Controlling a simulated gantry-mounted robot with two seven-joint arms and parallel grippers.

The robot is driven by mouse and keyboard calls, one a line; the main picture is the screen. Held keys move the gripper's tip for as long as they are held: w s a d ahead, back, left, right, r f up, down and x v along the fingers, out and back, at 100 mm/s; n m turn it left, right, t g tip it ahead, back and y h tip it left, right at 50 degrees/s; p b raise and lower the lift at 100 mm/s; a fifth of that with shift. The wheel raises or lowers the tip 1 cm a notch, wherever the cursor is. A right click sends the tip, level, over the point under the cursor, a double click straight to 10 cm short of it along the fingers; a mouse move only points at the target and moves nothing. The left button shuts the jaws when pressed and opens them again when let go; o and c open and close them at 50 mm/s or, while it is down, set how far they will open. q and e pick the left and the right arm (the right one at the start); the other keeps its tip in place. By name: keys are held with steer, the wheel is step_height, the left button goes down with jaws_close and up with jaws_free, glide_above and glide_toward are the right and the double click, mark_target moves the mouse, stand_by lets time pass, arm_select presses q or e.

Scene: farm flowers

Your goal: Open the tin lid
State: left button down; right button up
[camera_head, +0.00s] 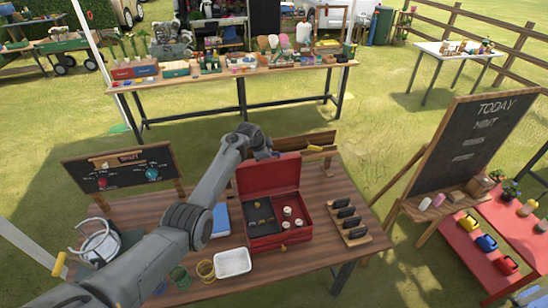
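The red tin (278,238) stands on the wooden table, with its lid (268,176) raised upright at the back. Its inside shows dark compartments on the left and small pale round items on the right. My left arm reaches across from the lower left. My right gripper is not in view.
On the wooden table (322,182), a rack of dark-handled items (347,222) stands right of the tin. A white tray (233,263), a yellow-brown ring (206,269), a green cup (180,277) and a blue book (220,221) lie left of it. Chalkboards (122,168) stand behind left and at right.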

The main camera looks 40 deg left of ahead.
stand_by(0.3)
arm_select(q)
steer(key=c, duration=1.2)
jaws_free()
steer(key=shift+r, duration=0.1)
steer(key=shift+v, duration=5.3)
